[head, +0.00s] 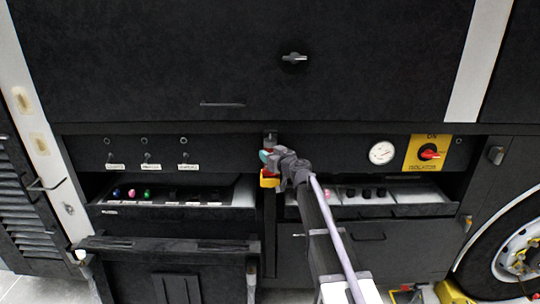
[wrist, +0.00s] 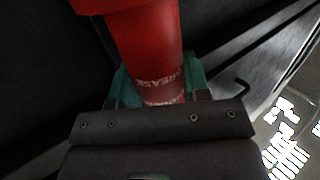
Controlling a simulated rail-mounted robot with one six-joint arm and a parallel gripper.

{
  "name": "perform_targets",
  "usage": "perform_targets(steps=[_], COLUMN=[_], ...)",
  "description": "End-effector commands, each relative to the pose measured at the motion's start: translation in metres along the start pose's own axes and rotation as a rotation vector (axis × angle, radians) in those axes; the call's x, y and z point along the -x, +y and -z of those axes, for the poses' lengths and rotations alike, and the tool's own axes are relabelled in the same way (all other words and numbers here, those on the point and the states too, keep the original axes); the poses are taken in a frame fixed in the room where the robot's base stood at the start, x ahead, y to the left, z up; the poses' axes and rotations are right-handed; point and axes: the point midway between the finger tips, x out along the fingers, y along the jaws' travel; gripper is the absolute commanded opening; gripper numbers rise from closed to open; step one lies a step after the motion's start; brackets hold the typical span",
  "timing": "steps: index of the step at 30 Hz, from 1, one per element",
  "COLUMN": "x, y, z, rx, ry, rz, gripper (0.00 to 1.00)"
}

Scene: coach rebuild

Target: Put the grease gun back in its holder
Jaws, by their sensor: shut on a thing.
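The grease gun (wrist: 143,35) is a red cylinder with a "GREASE" band, seen large in the wrist view. My gripper (wrist: 157,82) has its teal fingers shut on it, one on each side of the band. In the head view my gripper (head: 266,158) is at the dark post between the two drawer bays, and only a little red shows beside it. A yellow piece (head: 269,181) sits just below the gripper there; I cannot tell whether it is the holder or whether the gun touches it.
An open left drawer (head: 178,213) holds small coloured items. An open right drawer (head: 405,209) holds dark knobs. A gauge (head: 382,153) and a red isolator switch (head: 428,152) are on the panel at right. A black fold-down flap (head: 165,246) juts out at lower left.

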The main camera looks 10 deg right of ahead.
Motion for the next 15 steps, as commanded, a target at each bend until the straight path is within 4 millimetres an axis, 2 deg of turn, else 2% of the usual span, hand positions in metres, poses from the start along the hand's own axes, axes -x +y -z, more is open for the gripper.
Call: perform_targets(steps=[10,11,15], x=[-0.0002,-0.0002,-0.0002], y=[0.0,0.0,0.0], z=[-0.0024,-0.0024,-0.0025], rx=[0.0,0.0,0.0], ry=[0.0,0.0,0.0], rz=[0.0,0.0,0.0], gripper=[0.0,0.46,0.59])
